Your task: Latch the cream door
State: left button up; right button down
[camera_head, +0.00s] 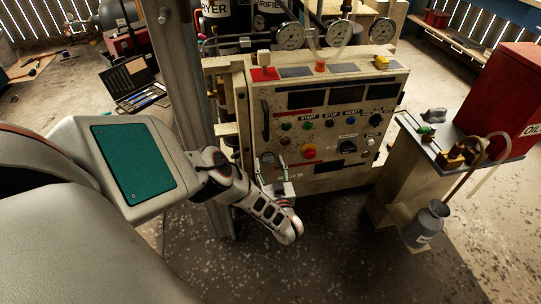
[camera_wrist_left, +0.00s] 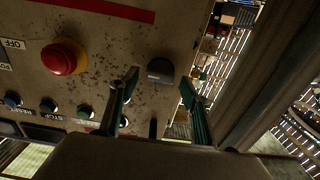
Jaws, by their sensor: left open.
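The cream door (camera_head: 330,165) is the speckled front panel of the compressor cabinet, and it looks closed or nearly closed. It also fills much of the left wrist view (camera_wrist_left: 110,40). A dark grey rounded knob (camera_wrist_left: 160,70), possibly the latch, sits near the panel's edge. My left gripper (camera_head: 273,162) is at the panel's lower left part. In the left wrist view its green-grey fingers (camera_wrist_left: 159,80) are apart, one on each side of the knob in the picture. I cannot tell whether they touch it. My right gripper is not in view.
A red emergency button (camera_head: 309,152) and a black rotary switch (camera_head: 347,147) are right of my gripper. A dark handle (camera_head: 265,120) is above it. A metal post (camera_head: 185,100) stands left. A small cart (camera_head: 400,180) stands right. The floor in front is clear.

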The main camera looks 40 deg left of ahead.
pick_arm(q)
jog(key=c, duration=1.1)
